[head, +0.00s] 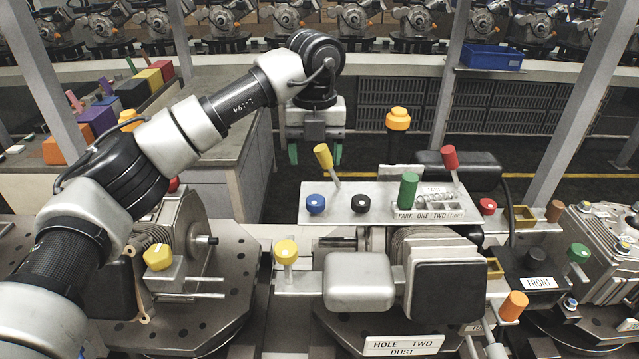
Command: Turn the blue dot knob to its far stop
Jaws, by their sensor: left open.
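A round blue knob (316,204) with a small pale mark on top stands at the left end of a light grey panel (338,213). A black knob (361,203) with a pale mark is just to its right, and a red knob (487,207) is at the panel's right end. My left gripper (315,153) hangs pointing down above and beyond the panel's back left edge. My right gripper is not in view.
A yellow-topped lever (324,157) rises close to the blue knob, near my left gripper. A green lever (409,190) and a red-topped lever (450,160) stand farther right. An orange-yellow knob (398,119) stands behind. A yellow knob (286,251) is in front.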

